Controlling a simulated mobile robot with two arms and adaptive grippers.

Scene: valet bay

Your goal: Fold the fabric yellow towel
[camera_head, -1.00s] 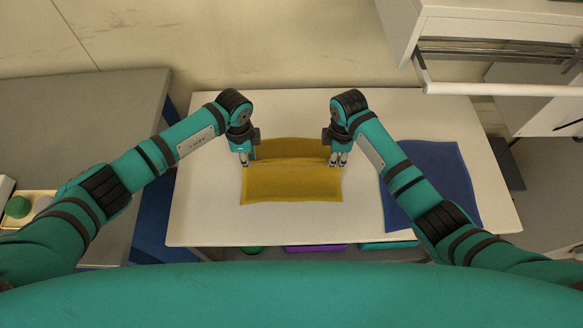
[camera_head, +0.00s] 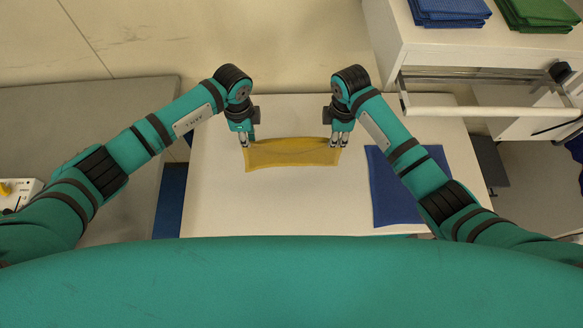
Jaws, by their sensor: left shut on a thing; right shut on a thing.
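The yellow towel (camera_head: 291,153) shows as a narrow strip near the far middle of the white table (camera_head: 270,205). Its far edge sags slightly between my two grippers. My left gripper (camera_head: 244,142) is shut on the towel at its far left corner. My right gripper (camera_head: 340,142) is shut on the towel at its far right corner. The fingertips cover both corners. I cannot tell how much of the towel is raised off the table or how its layers lie.
A blue towel (camera_head: 384,195) lies flat on the table's right side, partly under my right arm. Folded blue towels (camera_head: 448,12) and green towels (camera_head: 538,14) sit on the white cabinet (camera_head: 440,45). Its drawer (camera_head: 480,112) is open. A grey surface (camera_head: 75,120) is at left.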

